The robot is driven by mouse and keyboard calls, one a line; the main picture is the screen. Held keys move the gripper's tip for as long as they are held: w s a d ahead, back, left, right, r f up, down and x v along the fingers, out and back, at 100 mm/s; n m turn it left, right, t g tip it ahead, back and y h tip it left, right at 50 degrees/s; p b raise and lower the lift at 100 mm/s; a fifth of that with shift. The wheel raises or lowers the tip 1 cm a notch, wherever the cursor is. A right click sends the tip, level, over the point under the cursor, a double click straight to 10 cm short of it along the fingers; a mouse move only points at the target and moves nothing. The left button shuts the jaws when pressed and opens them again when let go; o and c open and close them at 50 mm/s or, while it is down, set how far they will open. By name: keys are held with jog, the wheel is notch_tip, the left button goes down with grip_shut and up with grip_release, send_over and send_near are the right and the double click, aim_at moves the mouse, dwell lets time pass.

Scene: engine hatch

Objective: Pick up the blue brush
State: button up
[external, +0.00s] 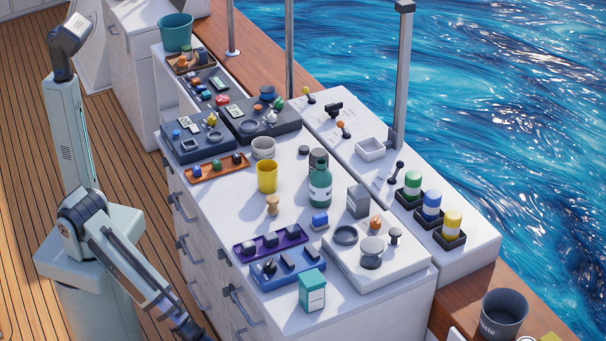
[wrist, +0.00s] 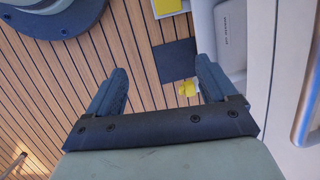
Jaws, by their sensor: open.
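A small block with a blue top and a greyish lower part (external: 320,219) stands on the white counter, right of the wooden peg-like piece; it looks most like the blue brush, but it is too small to be sure. My gripper (wrist: 160,82) is open and empty in the wrist view, its two dark fingers spread wide above the deck. In the external view my arm's end reaches down beside the drawers at the bottom edge, well below and left of the block. The fingertips are cut off there. No brush shows in the wrist view.
The counter (external: 222,216) is crowded. A blue tray (external: 262,281), a purple tray (external: 243,248), a teal box (external: 312,291), a green bottle (external: 320,185) and a grey block (external: 358,201) surround the blue-topped block. Drawer handles (external: 240,304) stick out near my arm.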

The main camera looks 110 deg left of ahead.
jog(key=w+d+r+m+t+h, duration=0.1)
jog(key=w+d+r+m+t, duration=0.45)
jog(key=w+d+r, duration=0.5)
jog(key=w+d+r+m+t, duration=0.4)
jog(key=w+d+r+m, duration=0.35)
jog(key=w+d, duration=0.55)
jog(key=w+a+r+n+y, duration=0.1)
jog(key=w+a+r+n, duration=0.3)
jog(key=r, duration=0.3)
jog(key=w+a+r+n+g, duration=0.1)
jog(key=w+a+r+n, duration=0.15)
jog(key=w+r, duration=0.35)
jog(key=w+a+r+n+y, duration=0.1)
jog(key=w+a+r+n, duration=0.2)
jog(key=w+r+n, duration=0.3)
notch_tip(320, 180, up, 22)
jog(key=m+g+h, duration=0.4)
jog(key=m+g, duration=0.4)
jog(key=m, duration=2.7)
send_over(320, 215)
jog(key=shift+t, duration=0.25)
jog(key=f, duration=0.7)
jog(key=shift+w+f, duration=0.4)
jog(key=shift+s+d+f, duration=0.1)
jog(key=shift+s+f, duration=0.1)
jog(key=shift+f, duration=1.1)
jog(key=shift+s+f, duration=0.2)
jog(key=shift+f, duration=1.1)
